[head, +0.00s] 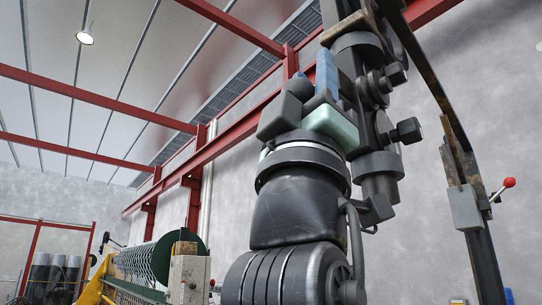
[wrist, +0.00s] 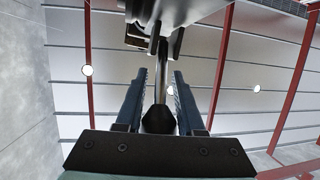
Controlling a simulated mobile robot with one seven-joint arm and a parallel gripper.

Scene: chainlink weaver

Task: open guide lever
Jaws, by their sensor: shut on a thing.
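In the wrist view, the guide lever is a dark rod (wrist: 158,85) with a wider black grip (wrist: 158,121) at its near end. It runs up to a dark machine head (wrist: 155,12). My gripper (wrist: 162,80) has its two blue fingers on either side of the lever, shut on it, with the black grip between them close to the palm. In the head view, my gripper (head: 318,80) points up beside the dark machine head (head: 360,50). One blue finger shows, and the lever is mostly hidden there by my gripper.
A black knob (head: 408,131) sticks out right of the machine head. A curved dark bar (head: 428,70) and a post with a red-ball lever (head: 508,183) stand at right. A mesh machine (head: 145,262) is at lower left. Red beams cross high above.

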